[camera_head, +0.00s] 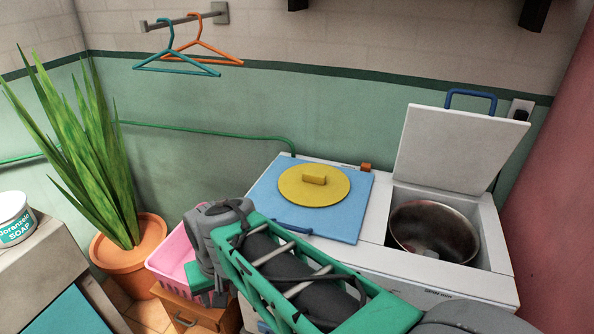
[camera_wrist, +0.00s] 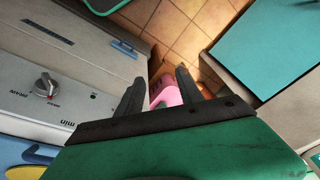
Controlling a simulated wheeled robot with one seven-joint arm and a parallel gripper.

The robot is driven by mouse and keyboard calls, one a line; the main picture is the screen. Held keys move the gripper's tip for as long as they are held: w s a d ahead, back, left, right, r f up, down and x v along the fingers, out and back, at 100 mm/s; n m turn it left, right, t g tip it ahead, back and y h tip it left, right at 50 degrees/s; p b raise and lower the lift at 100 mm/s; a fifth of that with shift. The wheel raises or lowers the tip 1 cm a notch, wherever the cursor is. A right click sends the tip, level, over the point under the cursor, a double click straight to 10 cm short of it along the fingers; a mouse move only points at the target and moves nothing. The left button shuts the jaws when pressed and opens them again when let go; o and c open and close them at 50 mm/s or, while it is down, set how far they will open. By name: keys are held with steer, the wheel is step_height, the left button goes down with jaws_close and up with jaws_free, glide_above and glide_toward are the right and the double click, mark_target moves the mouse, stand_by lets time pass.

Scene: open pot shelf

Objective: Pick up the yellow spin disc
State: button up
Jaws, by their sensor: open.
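The yellow spin disc (camera_head: 322,195) is round and flat with a small raised block handle on top. It lies on the blue lid (camera_head: 345,226) of the white twin-tub washer (camera_head: 430,280). In the wrist view a sliver of the disc (camera_wrist: 25,173) shows at the lower left corner. My gripper (camera_wrist: 159,90) is open and empty, its two dark fingers apart. It points down past the washer's front, towards the floor, away from the disc. In the head view my arm crosses in front of the washer, and my fingers cannot be made out.
The washer's right tub (camera_head: 434,230) is open, with its white lid (camera_head: 455,150) raised. A pink basket (camera_head: 170,258) and a wooden stool (camera_head: 192,312) stand left of the washer. A potted plant (camera_head: 125,240) and a counter with a soap tub (camera_head: 14,218) are further left. Hangers (camera_head: 190,66) hang on the wall.

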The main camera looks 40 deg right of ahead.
steer(key=w+d+r+m+p, duration=0.4)
steer(key=w+r, duration=0.1)
steer(key=r, duration=0.2)
step_height(320, 180, up, 6)
steer(key=m+t+y+p, duration=0.2)
steer(key=m+p, duration=1.7)
steer(key=m, duration=0.5)
glide_above(316, 174)
steer(key=s+d, duration=0.1)
steer(key=s, duration=0.2)
steer(key=x, duration=0.3)
steer(key=p+x, duration=0.1)
steer(key=x, duration=0.3)
steer(key=shift+d+f, duration=0.2)
steer(key=shift+w+f, duration=0.15)
steer(key=shift+f, duration=0.1)
jaws_close()
